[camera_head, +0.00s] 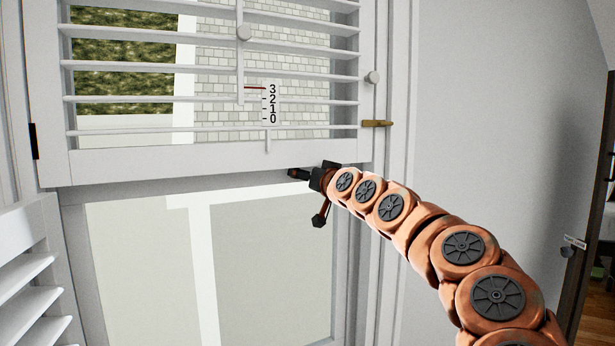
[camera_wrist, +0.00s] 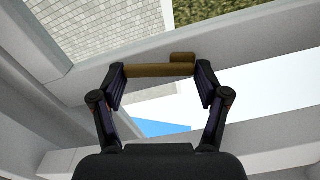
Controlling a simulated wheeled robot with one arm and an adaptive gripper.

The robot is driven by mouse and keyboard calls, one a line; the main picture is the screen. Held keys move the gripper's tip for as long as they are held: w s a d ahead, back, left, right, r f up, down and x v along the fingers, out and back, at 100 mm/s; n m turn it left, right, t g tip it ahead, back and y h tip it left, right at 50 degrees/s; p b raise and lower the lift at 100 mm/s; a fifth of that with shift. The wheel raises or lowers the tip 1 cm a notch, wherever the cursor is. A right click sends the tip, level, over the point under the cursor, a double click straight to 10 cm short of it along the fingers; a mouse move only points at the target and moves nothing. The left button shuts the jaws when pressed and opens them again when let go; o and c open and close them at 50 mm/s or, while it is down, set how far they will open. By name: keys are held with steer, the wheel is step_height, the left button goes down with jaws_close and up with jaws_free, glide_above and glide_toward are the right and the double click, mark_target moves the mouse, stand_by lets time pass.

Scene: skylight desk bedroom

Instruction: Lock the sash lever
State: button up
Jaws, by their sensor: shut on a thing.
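The sash lever (camera_wrist: 150,71) is a brass bar with a small raised block at its right end, seen on a pale window rail in the wrist view. My gripper (camera_wrist: 158,80) has one finger at each end of the bar and is shut on it. In the head view my gripper (camera_head: 308,177) is just under the lower edge of the shutter panel, at the window. The lever is hidden there, and the fingers are partly covered by the shutter.
The louvred shutter (camera_head: 215,160) hangs close above my gripper, with a 0–3 scale (camera_head: 270,104) on it. A brass latch (camera_head: 377,123) and a round knob (camera_head: 373,77) are at its right edge. Another louvred panel (camera_head: 25,285) stands at lower left.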

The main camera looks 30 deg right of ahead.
steer(key=shift+c, duration=0.6)
steer(key=shift+r+n+b, duration=0.15)
steer(key=shift+n+b, duration=0.7)
steer(key=shift+r+n+b, duration=0.15)
steer(key=shift+n+b, duration=0.7)
steer(key=o, duration=1.1)
